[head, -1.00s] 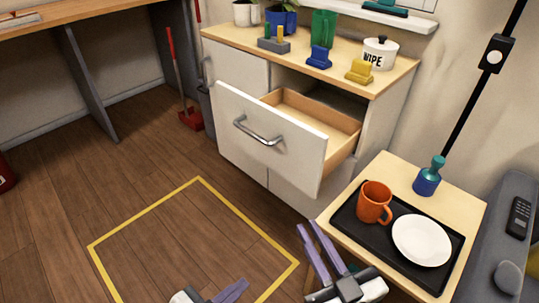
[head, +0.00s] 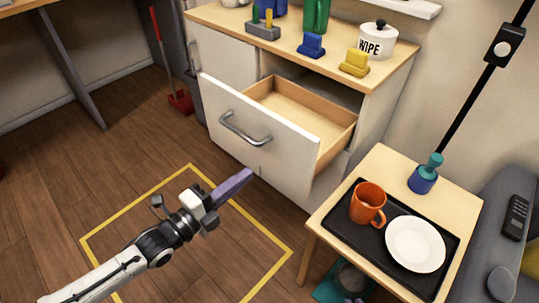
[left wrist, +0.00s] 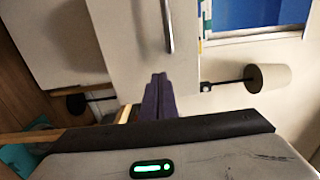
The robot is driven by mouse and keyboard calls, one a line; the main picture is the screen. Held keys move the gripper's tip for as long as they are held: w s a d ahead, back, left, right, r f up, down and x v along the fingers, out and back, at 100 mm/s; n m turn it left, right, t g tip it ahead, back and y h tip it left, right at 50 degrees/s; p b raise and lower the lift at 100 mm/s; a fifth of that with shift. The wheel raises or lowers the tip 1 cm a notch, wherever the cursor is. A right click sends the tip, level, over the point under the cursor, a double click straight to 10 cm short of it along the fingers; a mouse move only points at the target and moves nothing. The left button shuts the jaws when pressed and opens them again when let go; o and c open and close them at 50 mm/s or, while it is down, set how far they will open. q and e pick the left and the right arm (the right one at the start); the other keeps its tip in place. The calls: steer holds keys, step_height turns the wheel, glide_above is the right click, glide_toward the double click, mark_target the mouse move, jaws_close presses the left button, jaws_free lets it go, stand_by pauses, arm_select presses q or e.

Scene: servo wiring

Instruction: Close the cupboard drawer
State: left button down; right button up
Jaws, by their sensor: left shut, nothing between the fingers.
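The cupboard drawer (head: 262,140) is pulled well out of the white cupboard (head: 225,45). Its tray (head: 300,112) looks empty. A metal bar handle (head: 243,130) is on its white front. My left gripper (head: 248,174) is shut and empty, in front of the drawer front and below the handle in the head view. In the left wrist view its purple fingers (left wrist: 160,92) point at a white front with the handle (left wrist: 167,25) beyond the tips. I cannot tell whether they touch it.
A small table (head: 312,222) at right holds a black tray (head: 345,222) with an orange mug (head: 367,203) and a white plate (head: 415,244). A yellow floor outline (head: 130,208) lies in front of the cupboard. Wipe pot (head: 376,42) and blocks stand on the cupboard top.

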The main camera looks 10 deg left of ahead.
mark_target(278, 149)
arm_select(q)
steer(key=b+x, duration=0.1)
steer(key=x, duration=0.9)
steer(key=shift+w, duration=0.1)
